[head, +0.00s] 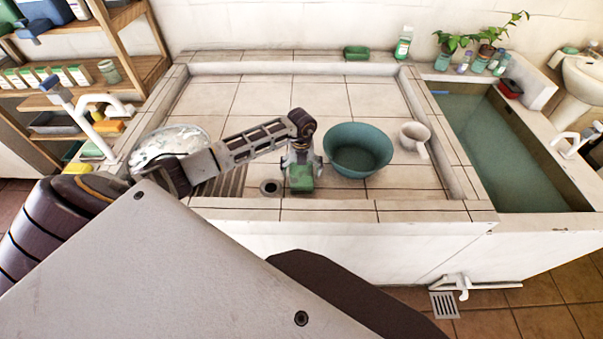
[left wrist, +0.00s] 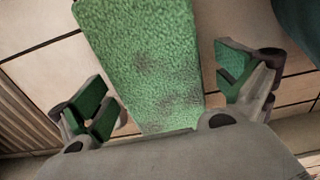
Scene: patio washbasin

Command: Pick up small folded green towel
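The small folded green towel (left wrist: 145,55) lies on the tiled basin floor and has a fuzzy texture with a few dark patches. In the head view a part of it (head: 301,183) shows just below my left gripper (head: 303,163). In the left wrist view the green-padded fingers of my left gripper (left wrist: 165,100) are spread wide, one on each side of the towel's near part, with gaps between pads and towel. The near end of the towel is hidden by the gripper body. My right gripper is not in view.
A teal bowl (head: 358,149) stands just right of my left gripper, with a white dipper (head: 415,138) beyond it. A round drain (head: 270,188) lies left of the towel. A green block-like item (head: 357,52) sits on the back ledge. A water-filled trough (head: 500,150) is at right.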

